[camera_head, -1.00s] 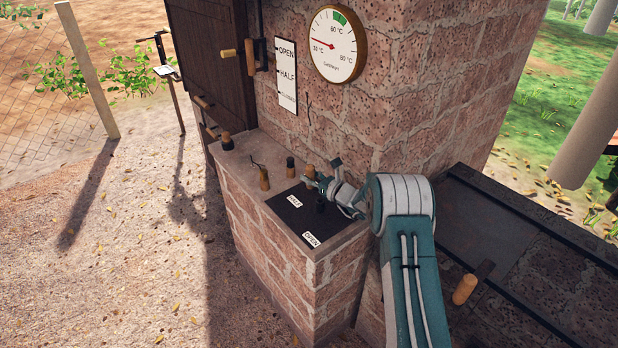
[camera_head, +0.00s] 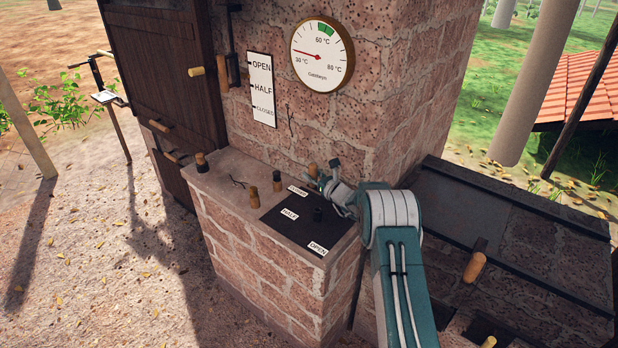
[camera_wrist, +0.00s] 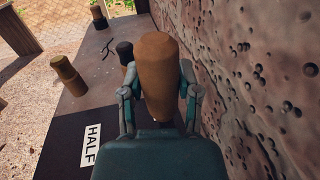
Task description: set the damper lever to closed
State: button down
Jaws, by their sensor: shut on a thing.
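My gripper (camera_head: 325,180) is shut on the brown wooden handle of the damper lever (camera_head: 312,170). In the wrist view the handle (camera_wrist: 155,75) stands between both fingers. The black plate (camera_head: 268,217) beneath carries an OPEN label (camera_head: 317,248) at its near end, a HALF label (camera_head: 290,214) in the middle, and a small label (camera_head: 297,190), apparently CLOSED, at the far end. The handle is at the far end, beside that label and near the brick wall. The lever's foot is hidden by my gripper.
A wall sign (camera_head: 262,90) reads OPEN, HALF, CLOSED, below and left of a gauge (camera_head: 322,53). Brick wall (camera_wrist: 255,90) rises close to the right of my gripper.

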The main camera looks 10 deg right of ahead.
jog(key=shift+d, duration=0.2)
jog(key=shift+d, duration=0.1)
jog(key=shift+c, duration=1.5)
grip_release()
jog(key=shift+d, duration=0.1)
